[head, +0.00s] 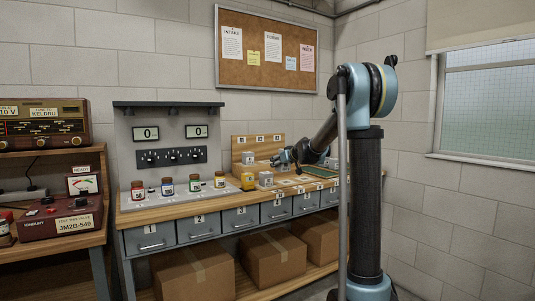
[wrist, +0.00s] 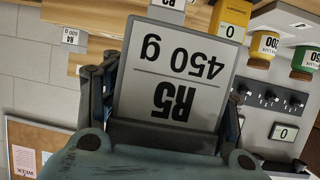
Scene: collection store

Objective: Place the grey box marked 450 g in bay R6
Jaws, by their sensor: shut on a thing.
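A grey box (wrist: 175,70) with a pale label reading "R5" and "450 g" fills the middle of the wrist view. Its label appears upside down there, as does the room. My gripper (wrist: 165,88) is shut on this box, one finger at each side. In the head view my gripper (head: 284,160) is over the right half of the bench, near a wooden rack (head: 240,146) with small labels. The held box is hard to make out there. Bay R6 cannot be picked out; the bay labels are too small to read.
Small grey boxes (head: 265,179) and a yellow container (head: 248,181) stand left of my gripper. Several jars (head: 194,183) line the bench's left part below a panel with dials (head: 171,156). A green-topped board (head: 320,171) lies at the right. Drawers (head: 196,222) run along the front.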

